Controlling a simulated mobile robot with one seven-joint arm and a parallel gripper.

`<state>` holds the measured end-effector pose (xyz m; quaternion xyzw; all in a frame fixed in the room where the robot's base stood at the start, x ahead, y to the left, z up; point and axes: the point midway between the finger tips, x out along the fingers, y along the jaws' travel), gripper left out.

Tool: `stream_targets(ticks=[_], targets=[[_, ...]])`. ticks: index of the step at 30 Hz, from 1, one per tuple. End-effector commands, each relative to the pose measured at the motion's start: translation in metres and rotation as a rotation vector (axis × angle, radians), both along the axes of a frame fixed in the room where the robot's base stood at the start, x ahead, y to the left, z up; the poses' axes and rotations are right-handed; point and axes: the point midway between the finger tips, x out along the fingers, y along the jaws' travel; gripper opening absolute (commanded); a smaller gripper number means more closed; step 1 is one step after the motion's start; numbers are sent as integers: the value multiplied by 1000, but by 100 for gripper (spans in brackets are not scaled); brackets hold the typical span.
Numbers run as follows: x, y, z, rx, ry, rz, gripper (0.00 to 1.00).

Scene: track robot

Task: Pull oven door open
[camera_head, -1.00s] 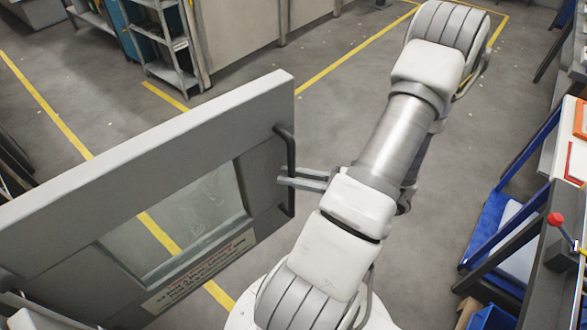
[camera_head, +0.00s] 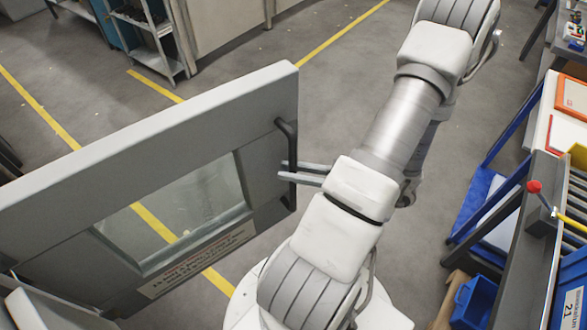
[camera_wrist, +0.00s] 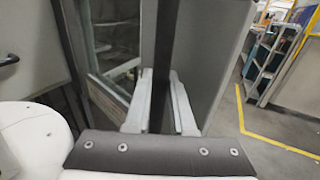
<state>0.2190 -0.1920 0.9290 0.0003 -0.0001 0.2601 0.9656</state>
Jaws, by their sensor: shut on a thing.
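The grey oven door (camera_head: 270,110) stands swung open at the left of the head view, with a glass window (camera_head: 180,215) and a label strip below it. A dark vertical bar handle (camera_head: 291,145) is fixed near its free edge. My gripper (camera_head: 284,172) is at the handle, its two fingers reaching in from the right. In the wrist view the dark handle (camera_wrist: 164,60) runs between the two fingers (camera_wrist: 160,105), which are shut on it. The door (camera_wrist: 205,50) fills the middle of that view. The oven's inside is mostly hidden.
A blue-framed bench (camera_head: 495,190) and a roller conveyor (camera_head: 570,210) stand at the right, with a blue bin (camera_head: 478,305) below. A grey shelf (camera_head: 150,40) stands at the back left. The floor between has free room.

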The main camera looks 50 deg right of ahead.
Motion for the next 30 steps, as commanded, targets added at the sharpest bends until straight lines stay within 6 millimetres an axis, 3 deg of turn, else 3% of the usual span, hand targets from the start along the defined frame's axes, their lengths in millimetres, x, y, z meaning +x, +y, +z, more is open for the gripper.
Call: stream_targets(ticks=[4, 5, 10, 24, 30], targets=[[0, 2, 0, 2, 0, 5, 0], [0, 2, 0, 2, 0, 5, 24], [0, 1, 0, 1, 0, 3, 52], [-1, -1, 0, 0, 0, 0, 52], [-22, -14, -1, -3, 1, -3, 52]])
